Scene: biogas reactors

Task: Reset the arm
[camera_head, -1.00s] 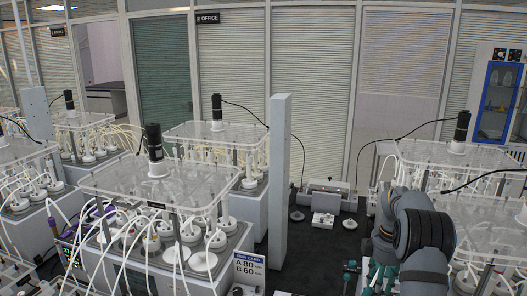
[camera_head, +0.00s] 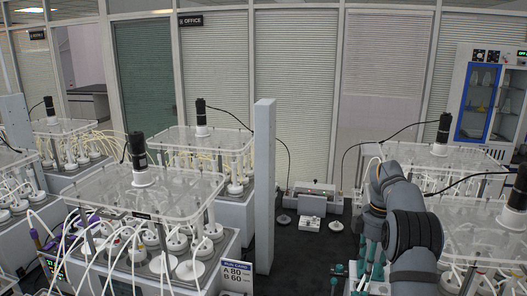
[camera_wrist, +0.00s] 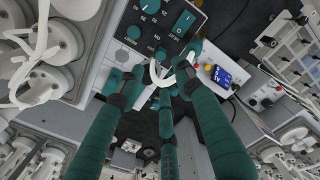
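My arm (camera_head: 405,215) is bent at the right of the head view, in front of the reactor tables. My gripper (camera_wrist: 161,75) has teal fingers; they reach up through the wrist view, spread apart with gaps between their tips. A white curved loop (camera_wrist: 158,78) shows between the fingertips; I cannot tell whether it touches them. In the head view, part of the teal gripper (camera_head: 366,262) shows low beside my arm, and the rest is hidden.
Reactor tables with clear tops stand at left (camera_head: 145,190) and right (camera_head: 430,160), with white tubes and bottles. A grey post (camera_head: 264,185) stands between. A control box with knobs (camera_wrist: 155,25) and a blue display (camera_wrist: 222,76) lie beyond the fingers.

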